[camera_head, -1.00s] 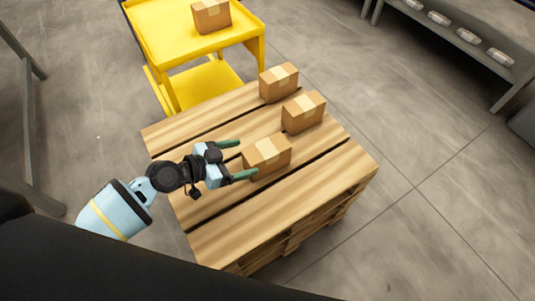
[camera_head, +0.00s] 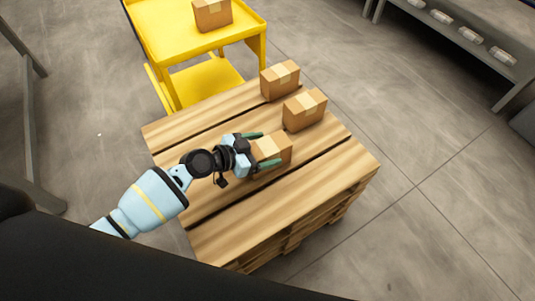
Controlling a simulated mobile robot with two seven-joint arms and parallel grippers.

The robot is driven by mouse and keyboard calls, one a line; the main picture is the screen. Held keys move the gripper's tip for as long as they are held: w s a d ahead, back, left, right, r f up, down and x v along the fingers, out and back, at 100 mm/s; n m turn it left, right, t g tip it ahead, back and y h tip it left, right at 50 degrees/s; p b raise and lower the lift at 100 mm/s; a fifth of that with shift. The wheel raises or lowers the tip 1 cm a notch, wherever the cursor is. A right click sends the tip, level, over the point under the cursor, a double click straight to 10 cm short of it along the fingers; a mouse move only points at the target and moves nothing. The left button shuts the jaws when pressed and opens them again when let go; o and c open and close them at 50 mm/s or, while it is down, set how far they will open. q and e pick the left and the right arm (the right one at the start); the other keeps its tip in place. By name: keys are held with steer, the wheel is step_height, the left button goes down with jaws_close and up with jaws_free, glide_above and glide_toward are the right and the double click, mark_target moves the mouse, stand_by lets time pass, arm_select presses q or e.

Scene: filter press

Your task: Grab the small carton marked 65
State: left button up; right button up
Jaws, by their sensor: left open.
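Three small cardboard cartons stand on the wooden pallet stack (camera_head: 215,245). The nearest carton (camera_head: 275,149) is partly hidden by my left gripper (camera_head: 258,148). My left gripper is open, with its green fingers reaching along both sides of that carton; I cannot tell whether they touch it. A second carton (camera_head: 304,110) stands to the right and behind it. A third carton (camera_head: 279,80) stands further back. A fourth-place carton (camera_head: 212,14) sits on the yellow cart. No number is readable on any carton. My right gripper is not in view.
The yellow cart (camera_head: 160,35) stands right behind the pallet. A grey bench (camera_head: 470,50) with several small pale items is at the upper right. The grey floor to the right of the pallet is clear.

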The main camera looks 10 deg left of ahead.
arm_select(q)
steer(key=shift+c, duration=0.4)
steer(key=shift+r, duration=0.1)
steer(key=c, duration=1.3)
step_height(320, 180, up, 9)
steer(key=p, duration=0.3)
steer(key=shift+f, duration=0.2)
steer(key=shift+r+p, duration=0.35)
steer(key=shift+r, duration=0.35)
